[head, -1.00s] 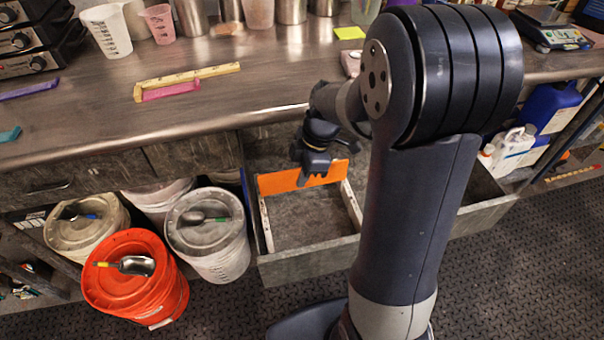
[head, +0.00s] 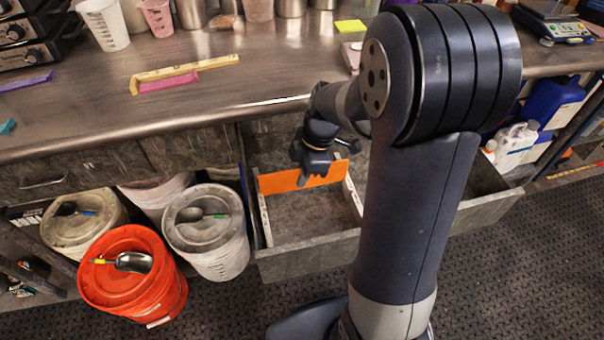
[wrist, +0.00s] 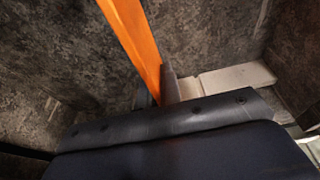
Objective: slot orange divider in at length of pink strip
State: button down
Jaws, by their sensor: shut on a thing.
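The orange divider (head: 290,180) stands on edge across the inside of the open drawer, toward its back. My gripper (head: 322,165) is shut on its top edge. In the wrist view the divider (wrist: 132,40) runs up from between the fingers (wrist: 160,90). A pale slotted rail (head: 263,218) lies along the drawer's left side and another (head: 353,197) along its right. Whether the divider's ends sit in slots is too small to tell. The pink strip (head: 168,84) lies on the counter against a yellow folding ruler (head: 205,68).
The open drawer (head: 308,257) has bare floor in front of the divider. Lidded buckets stand left of it, including an orange bucket (head: 130,285) with a scoop. The metal counter (head: 90,115) overhangs the drawer's back. A purple strip (head: 27,80) lies at the counter's left.

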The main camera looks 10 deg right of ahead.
jog(key=shift+f+b, duration=1.5)
jog(key=shift+f, duration=0.25)
jog(key=c, duration=1.5)
grip_release()
jog(key=shift+r, duration=0.15)
jog(key=p+v, duration=0.2)
jog(key=v, duration=0.8)
jog(key=shift+d+r, duration=0.15)
jog(key=shift+r, duration=0.15)
jog(key=shift+f, duration=0.15)
jog(key=b+x, duration=0.2)
jog(key=x, duration=0.9)
jog(key=shift+r+p, duration=0.45)
jog(key=shift+r, duration=0.4)
